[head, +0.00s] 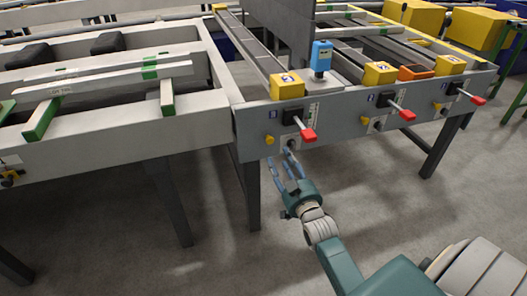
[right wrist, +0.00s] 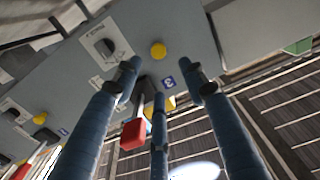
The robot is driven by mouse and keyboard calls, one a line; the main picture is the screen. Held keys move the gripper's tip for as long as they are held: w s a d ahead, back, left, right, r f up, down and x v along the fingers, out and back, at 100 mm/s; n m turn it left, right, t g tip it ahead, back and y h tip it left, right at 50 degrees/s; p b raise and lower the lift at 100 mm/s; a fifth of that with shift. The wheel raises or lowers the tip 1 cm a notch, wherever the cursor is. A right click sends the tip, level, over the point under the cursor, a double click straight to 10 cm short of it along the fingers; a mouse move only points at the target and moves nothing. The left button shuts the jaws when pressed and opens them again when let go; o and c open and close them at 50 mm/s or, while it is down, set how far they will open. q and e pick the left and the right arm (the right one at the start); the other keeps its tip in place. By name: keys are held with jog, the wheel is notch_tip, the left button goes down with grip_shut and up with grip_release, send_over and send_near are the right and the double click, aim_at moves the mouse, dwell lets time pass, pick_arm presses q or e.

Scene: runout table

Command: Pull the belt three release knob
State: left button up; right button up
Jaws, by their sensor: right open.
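The front panel of the runout table carries a yellow round knob (head: 270,139) at its left station; it shows in the right wrist view (right wrist: 158,50) too. A blue label that looks like a 3 (right wrist: 168,82) is by it. Beside the knob are a black dial on a pale plate (right wrist: 107,47) and a red-tipped lever (head: 308,134). My right gripper (head: 282,158) is open and empty, just in front of and below the panel. In the wrist view its fingers (right wrist: 160,72) spread around the line to the yellow knob, apparently short of it. My left gripper is not in view.
More stations with a yellow knob (head: 364,120) and a red-tipped lever (head: 407,115) continue to the right. A blue device (head: 321,57) and yellow blocks (head: 286,84) stand on top. A table leg (head: 249,195) is left of my gripper. The floor below is clear.

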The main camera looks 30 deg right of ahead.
aim_at(270, 141)
jog(key=b+x, duration=0.2)
jog(key=x, duration=0.6)
jog(key=shift+w+d+f, duration=0.1)
jog(key=shift+w, duration=0.25)
jog(key=shift+w+d, duration=0.1)
jog(key=shift+w, duration=0.4)
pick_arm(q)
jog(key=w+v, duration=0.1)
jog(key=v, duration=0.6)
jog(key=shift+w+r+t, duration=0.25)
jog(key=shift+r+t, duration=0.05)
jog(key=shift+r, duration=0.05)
pick_arm(e)
grip_shut()
